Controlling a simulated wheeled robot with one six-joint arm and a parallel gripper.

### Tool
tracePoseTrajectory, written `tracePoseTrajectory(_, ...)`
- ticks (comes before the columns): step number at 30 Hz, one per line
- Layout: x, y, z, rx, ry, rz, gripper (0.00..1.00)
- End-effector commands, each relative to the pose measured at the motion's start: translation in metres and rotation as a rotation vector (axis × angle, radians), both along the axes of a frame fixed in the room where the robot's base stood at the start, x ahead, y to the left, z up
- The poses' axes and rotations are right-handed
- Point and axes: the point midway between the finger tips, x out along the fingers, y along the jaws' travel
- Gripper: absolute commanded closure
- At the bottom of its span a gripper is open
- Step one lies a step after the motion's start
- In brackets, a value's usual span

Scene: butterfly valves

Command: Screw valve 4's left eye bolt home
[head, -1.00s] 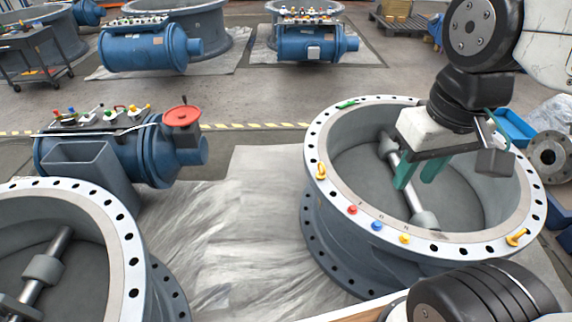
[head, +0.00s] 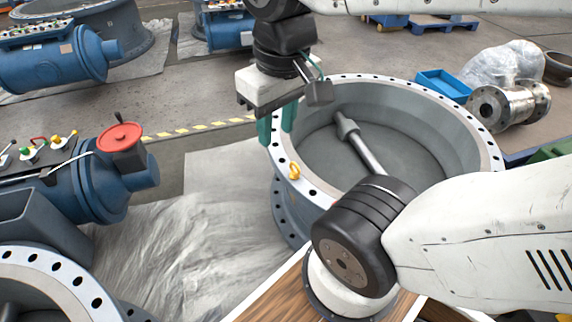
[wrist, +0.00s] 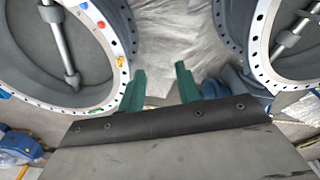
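The large grey valve (head: 440,93) stands at the right in the head view, its pale flange ringed with bolt holes. I see no number on it. A yellow eye bolt (head: 295,171) stands at the flange's left side; how deep it sits cannot be told. It also shows as a small orange-yellow shape in the wrist view (wrist: 122,62). My gripper (head: 277,138) points down by the flange's left rim, farther back than the eye bolt and apart from it in the picture. Its two green fingers are apart with nothing between them, as the wrist view shows (wrist: 162,88).
A blue actuator with a red handwheel (head: 119,137) lies left. Another valve ring (head: 55,270) is at lower left. A blue tray (head: 443,85) and metal pipe piece (head: 508,104) lie beyond the valve. Pale sheeting (head: 200,240) covers clear floor between the rings. My own arm hides the valve's near rim.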

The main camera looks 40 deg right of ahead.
Motion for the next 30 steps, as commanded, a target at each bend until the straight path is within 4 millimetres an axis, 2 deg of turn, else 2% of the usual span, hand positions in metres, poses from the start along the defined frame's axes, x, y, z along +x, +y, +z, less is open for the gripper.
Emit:
tracePoseTrajectory(5,0.051,-0.018,-0.013,-0.004,0.025,-0.015,0.66)
tracePoseTrajectory(8,0.089,-0.034,-0.028,-0.006,0.036,-0.018,0.66)
tracePoseTrajectory(14,0.156,-0.079,-0.075,-0.008,0.054,-0.028,0.66)
tracePoseTrajectory(17,0.184,-0.106,-0.108,-0.008,0.063,-0.034,0.66)
tracePoseTrajectory(21,0.215,-0.147,-0.163,-0.006,0.077,-0.042,0.66)
tracePoseTrajectory(25,0.232,-0.187,-0.222,-0.003,0.089,-0.051,0.66)
tracePoseTrajectory(30,0.239,-0.234,-0.307,0.003,0.103,-0.061,0.66)
